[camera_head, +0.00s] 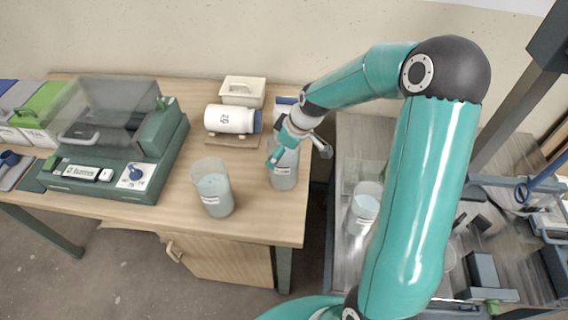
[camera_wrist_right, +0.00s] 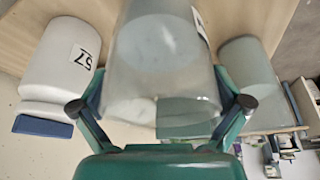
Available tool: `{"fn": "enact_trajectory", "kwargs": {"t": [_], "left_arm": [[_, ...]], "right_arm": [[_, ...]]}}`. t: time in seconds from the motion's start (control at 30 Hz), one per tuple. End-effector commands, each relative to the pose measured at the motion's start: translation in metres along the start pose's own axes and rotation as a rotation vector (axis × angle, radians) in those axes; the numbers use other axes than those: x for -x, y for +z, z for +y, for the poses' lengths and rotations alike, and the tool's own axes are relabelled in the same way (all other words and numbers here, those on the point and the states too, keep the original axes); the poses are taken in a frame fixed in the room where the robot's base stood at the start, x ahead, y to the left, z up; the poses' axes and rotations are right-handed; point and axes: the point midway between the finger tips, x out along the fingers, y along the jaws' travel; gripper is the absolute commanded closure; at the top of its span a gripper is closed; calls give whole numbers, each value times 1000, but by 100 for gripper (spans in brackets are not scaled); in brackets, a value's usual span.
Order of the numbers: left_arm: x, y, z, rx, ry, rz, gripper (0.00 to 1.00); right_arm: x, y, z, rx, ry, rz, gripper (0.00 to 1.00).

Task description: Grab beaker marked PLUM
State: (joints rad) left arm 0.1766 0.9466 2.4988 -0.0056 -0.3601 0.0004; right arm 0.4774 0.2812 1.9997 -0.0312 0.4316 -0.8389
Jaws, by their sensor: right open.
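My right gripper (camera_head: 284,150) is open at the upper part of a clear beaker (camera_head: 285,172) near the right edge of the wooden table. In the right wrist view, the fingers of the gripper (camera_wrist_right: 163,104) are on either side of this beaker (camera_wrist_right: 160,60); I cannot tell whether they touch it. The beaker has a white label, too small or turned away to read. A second labelled beaker (camera_head: 213,190) with pale contents stands apart to the left. A third beaker (camera_head: 364,208) is on the right-hand bench. No PLUM mark is readable. My left gripper is not in view.
A white bottle (camera_head: 230,119) with a blue end lies behind the beakers, before a cream bin (camera_head: 243,91). A green machine with a clear cover (camera_head: 136,150) fills the table's left part. A gap separates the wooden table (camera_head: 262,228) from the right-hand bench.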

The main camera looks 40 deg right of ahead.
Motion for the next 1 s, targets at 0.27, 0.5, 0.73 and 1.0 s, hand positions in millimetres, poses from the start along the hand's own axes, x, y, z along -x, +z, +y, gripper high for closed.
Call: {"fn": "enact_trajectory", "kwargs": {"t": [0.27,0.5,0.73,1.0], "left_arm": [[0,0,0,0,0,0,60],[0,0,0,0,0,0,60],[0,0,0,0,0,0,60],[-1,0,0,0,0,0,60]], "right_arm": [[0,0,0,0,0,0,37],[0,0,0,0,-1,-1,77],[0,-1,0,1,1,1,84],[2,-1,0,1,0,0,84]]}}
